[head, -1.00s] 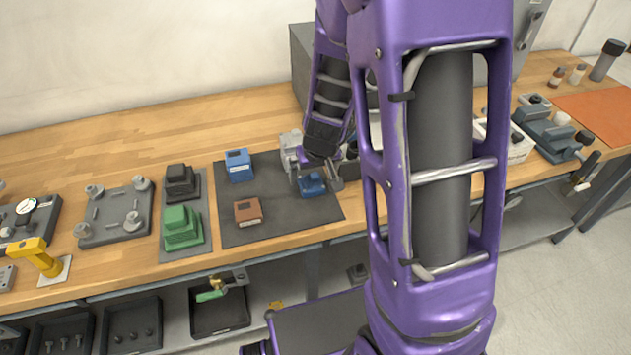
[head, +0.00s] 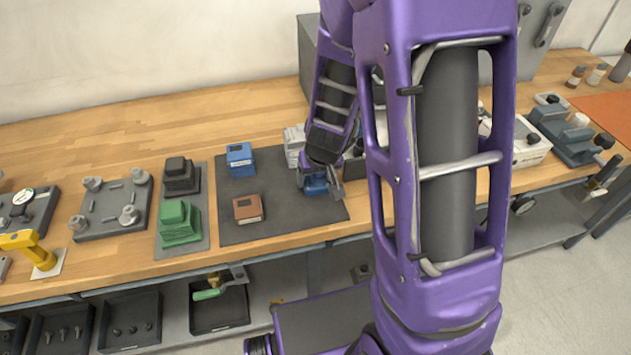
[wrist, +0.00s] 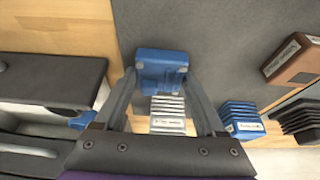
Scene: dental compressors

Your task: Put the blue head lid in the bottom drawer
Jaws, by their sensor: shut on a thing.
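The blue head lid (head: 316,187) is at the right part of the dark mat (head: 270,222), mostly hidden by my gripper in the head view. In the wrist view the blue lid (wrist: 161,68) is a blocky blue piece between my fingertips. My gripper (wrist: 160,82) is shut on it, one finger at each side. I cannot tell whether the lid still touches the mat. No bottom drawer can be made out; my arm hides part of the bench to the right.
A grey finned block (wrist: 167,115) stands close beside the lid. A blue block (head: 240,160) and a brown block (head: 248,208) are on the mat. A dark box (wrist: 50,78) stands left in the wrist view. Green stacked parts (head: 179,222) sit farther left.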

